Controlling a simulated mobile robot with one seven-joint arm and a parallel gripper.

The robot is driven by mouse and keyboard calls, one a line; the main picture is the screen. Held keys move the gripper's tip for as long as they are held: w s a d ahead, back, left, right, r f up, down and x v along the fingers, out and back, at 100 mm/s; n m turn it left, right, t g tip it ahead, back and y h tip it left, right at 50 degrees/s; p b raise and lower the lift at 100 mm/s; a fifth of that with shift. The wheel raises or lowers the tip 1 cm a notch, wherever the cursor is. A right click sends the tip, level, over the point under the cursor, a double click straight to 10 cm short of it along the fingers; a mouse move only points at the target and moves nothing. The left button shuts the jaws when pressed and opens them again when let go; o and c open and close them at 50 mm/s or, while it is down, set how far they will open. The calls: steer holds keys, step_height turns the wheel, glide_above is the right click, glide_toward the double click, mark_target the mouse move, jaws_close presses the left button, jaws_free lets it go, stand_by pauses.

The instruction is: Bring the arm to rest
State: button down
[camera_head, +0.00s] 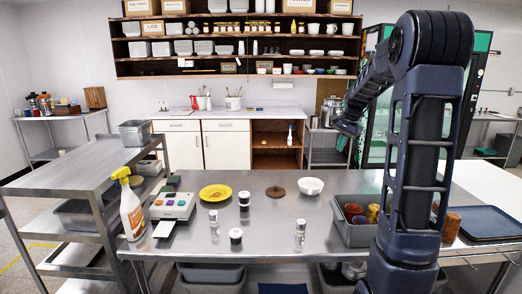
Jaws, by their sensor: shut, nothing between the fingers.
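My arm rises at the right of the head view, bends at the top, and reaches forward and down. My gripper (347,126) hangs at its end, above the far side of the steel table (260,232). It is small and dark here. It is shut and empty, apart from everything on the table.
On the table are a spray bottle (132,209), a label printer (172,206), a yellow plate (215,192), a white bowl (310,186), several shakers and a grey bin (352,234) of cups. A blue tray (491,223) lies right. A steel shelf (80,165) stands left.

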steer(key=s+a+r+n+t+h, duration=0.1)
steer(key=s+a+r+n, duration=0.15)
steer(key=s, duration=0.75)
steer(key=s+a+r+n, duration=0.2)
steer(key=s+n, duration=0.1)
steer(key=s, duration=0.6)
steer(key=s+f+n+t, duration=0.1)
steer(key=s+f+n, duration=0.1)
steer(key=s, duration=0.6)
steer(key=s+f+n+t+h, duration=0.1)
steer(key=s+f+n, duration=0.1)
steer(key=s, duration=0.6)
steer(key=shift+s+a+f+n, duration=0.3)
steer(key=shift+a+n, duration=0.1)
steer(key=shift+n, duration=0.15)
